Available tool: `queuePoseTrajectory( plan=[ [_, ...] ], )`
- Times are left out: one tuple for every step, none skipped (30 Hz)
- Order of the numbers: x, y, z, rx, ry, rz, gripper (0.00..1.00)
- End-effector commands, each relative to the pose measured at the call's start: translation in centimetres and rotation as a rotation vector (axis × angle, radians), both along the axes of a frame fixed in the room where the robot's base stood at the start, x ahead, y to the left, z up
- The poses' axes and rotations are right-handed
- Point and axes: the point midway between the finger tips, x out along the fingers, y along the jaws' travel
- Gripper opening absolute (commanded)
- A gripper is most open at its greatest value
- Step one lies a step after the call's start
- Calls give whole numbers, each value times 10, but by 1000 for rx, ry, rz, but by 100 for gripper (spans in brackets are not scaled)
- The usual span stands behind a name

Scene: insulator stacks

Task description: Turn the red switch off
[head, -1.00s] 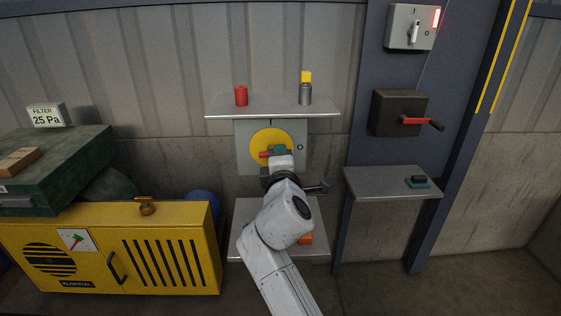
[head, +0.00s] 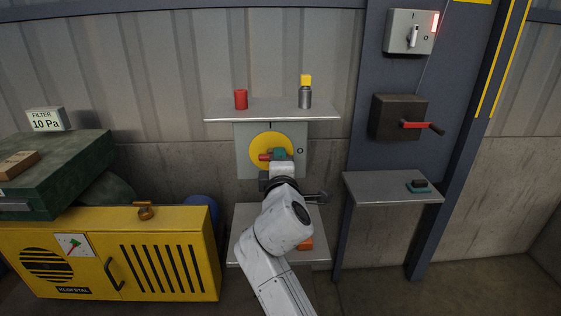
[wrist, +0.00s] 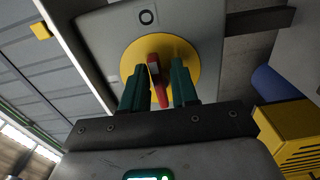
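The red switch is a red handle (head: 264,157) on a yellow disc (head: 258,142), mounted on a grey box (head: 243,166) with an "I" mark at the top and an "O" at the right. The handle lies roughly horizontal in the head view. In the wrist view, the red handle (wrist: 161,92) is in line with the "O". My gripper (head: 279,154) is at the disc and hides part of the handle. In the wrist view, its teal fingers (wrist: 160,88) stand on either side of the handle, with narrow gaps visible near the handle's end.
A shelf (head: 225,113) above the box holds a red cylinder (head: 240,99) and a grey can with a yellow top (head: 305,95). A lower shelf (head: 245,215) is beneath my arm. A box with a red crank (head: 415,125) and another switch box (head: 400,30) are at the right.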

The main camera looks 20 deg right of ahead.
Motion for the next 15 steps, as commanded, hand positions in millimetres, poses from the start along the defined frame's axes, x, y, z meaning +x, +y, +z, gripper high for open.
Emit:
queuePoseTrajectory(
  plan=[
    [0, 0, 1, -1, -2, 0, 34],
    [0, 0, 1, -1, -2, 0, 37],
    [0, 0, 1, -1, -2, 0, 38],
    [0, 0, 2, -1, -3, -1, 38],
    [0, 0, 2, -1, -3, -1, 38],
    [0, -1, 2, -1, -3, -1, 38],
    [0, -1, 2, -1, -3, -2, 38],
    [0, -1, 2, -1, -3, -2, 38],
    [0, -1, 2, -1, -3, -2, 38],
    [-1, -1, 2, -1, -4, -2, 38],
    [-2, 0, 2, -2, -3, -2, 38],
    [-4, 0, 2, -2, -3, -2, 38],
    [-7, 1, 1, -2, -3, -2, 38],
    [-10, 2, 1, -1, -3, -2, 38],
    [-15, 4, 1, -1, -3, -2, 38]
  ],
)
